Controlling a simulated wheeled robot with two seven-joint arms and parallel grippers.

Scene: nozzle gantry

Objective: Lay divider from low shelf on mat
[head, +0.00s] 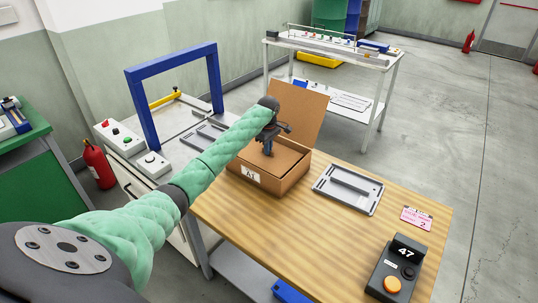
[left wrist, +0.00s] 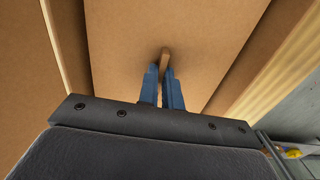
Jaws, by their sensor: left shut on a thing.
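My left gripper (head: 268,147) reaches down into the open cardboard box (head: 252,181) on the wooden table. In the left wrist view its blue fingers (left wrist: 164,80) are shut on a narrow brown piece (left wrist: 165,57), with flat brown cardboard (left wrist: 190,25) spread around it. I cannot tell whether this piece is the divider or part of the box. I cannot make out a mat in either view. My right gripper is not in view.
The box's flap (head: 298,110) stands up behind the gripper. A grey tray (head: 348,189), a pink card (head: 416,217) and a black device with an orange button (head: 395,270) lie on the wooden table (head: 310,235). A blue frame (head: 145,108) stands left. A white shelf unit (head: 335,97) stands behind.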

